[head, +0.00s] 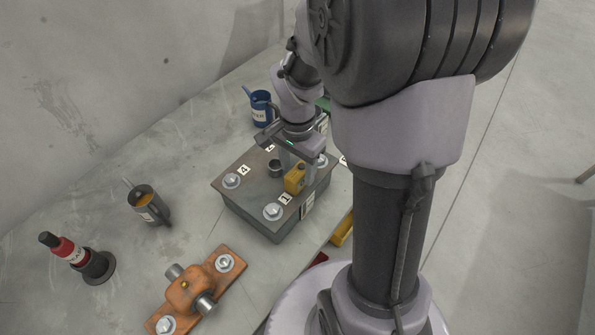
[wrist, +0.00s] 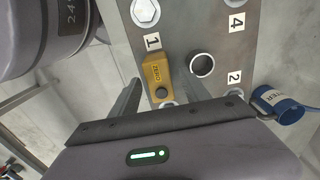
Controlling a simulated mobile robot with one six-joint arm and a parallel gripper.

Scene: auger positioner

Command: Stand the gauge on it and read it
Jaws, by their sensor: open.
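The yellow gauge (head: 295,178), a small block marked ZERO with a dark round button, is on the grey steel top plate (head: 250,170) of a box-shaped unit. In the wrist view the gauge (wrist: 158,75) is by tag 1, beside a dark open tube (wrist: 201,64) that rises from the plate. My gripper (head: 297,163) is over the plate, fingers pointing down. In the wrist view its open fingers (wrist: 163,88) are on either side of the gauge, with gaps visible. The gauge's reading face is not visible.
Bolts and number tags sit at the plate's corners. A blue mug (head: 262,108) stands behind the unit. A yellow item (head: 342,229) lies near the table edge.

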